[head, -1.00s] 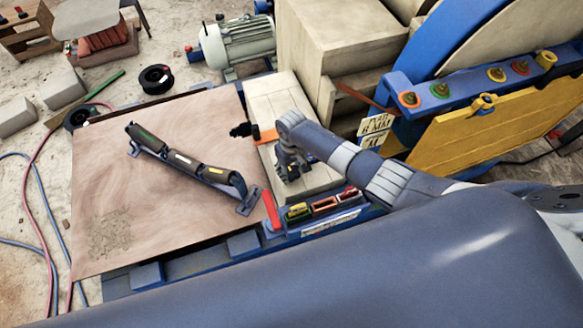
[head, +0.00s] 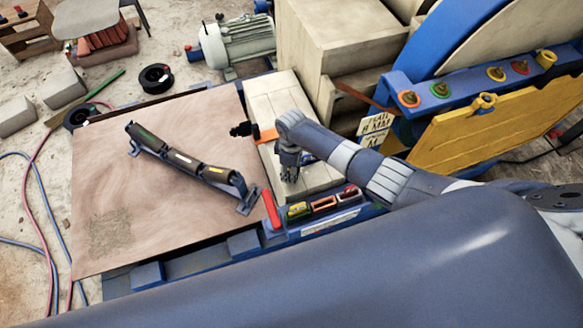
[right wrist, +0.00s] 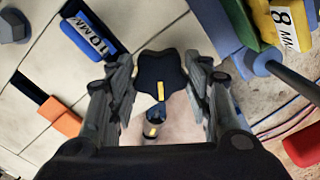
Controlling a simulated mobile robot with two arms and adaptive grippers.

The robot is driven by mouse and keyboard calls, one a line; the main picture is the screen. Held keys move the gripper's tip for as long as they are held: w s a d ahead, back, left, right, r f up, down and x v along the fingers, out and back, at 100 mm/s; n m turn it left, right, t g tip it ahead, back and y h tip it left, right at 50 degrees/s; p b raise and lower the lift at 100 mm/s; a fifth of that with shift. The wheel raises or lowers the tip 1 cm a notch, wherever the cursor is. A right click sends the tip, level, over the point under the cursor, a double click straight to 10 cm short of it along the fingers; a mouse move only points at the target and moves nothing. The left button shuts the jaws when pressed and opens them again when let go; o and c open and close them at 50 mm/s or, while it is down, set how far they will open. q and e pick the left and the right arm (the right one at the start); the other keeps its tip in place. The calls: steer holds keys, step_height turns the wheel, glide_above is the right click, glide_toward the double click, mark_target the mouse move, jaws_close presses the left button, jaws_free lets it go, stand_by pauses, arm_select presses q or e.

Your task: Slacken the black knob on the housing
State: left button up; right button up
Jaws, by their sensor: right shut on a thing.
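The black knob (right wrist: 162,72) is star-shaped with a yellow mark. It sits between the two fingers of my right gripper (right wrist: 164,85) in the right wrist view, and the gripper is shut on it. A small dark cylinder (right wrist: 153,127) with another yellow mark shows just below the knob. In the head view my right gripper (head: 289,170) points down onto the pale housing (head: 270,100), and the knob is hidden there. My left gripper is in neither view.
A blue 10 MM block (right wrist: 90,32) and a yellow 8 MM block (right wrist: 283,22) lie near the fingers. An orange-and-black tool (head: 265,134) lies on the housing. A roller frame (head: 190,165) rests on the brown board (head: 120,215) to the left. Yellow panel (head: 480,130) stands right.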

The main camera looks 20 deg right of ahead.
stand_by(0.3)
steer(key=o, duration=1.1)
steer(key=shift+c, duration=0.2)
steer(key=shift+r, duration=0.1)
step_height(320, 180, up, 12)
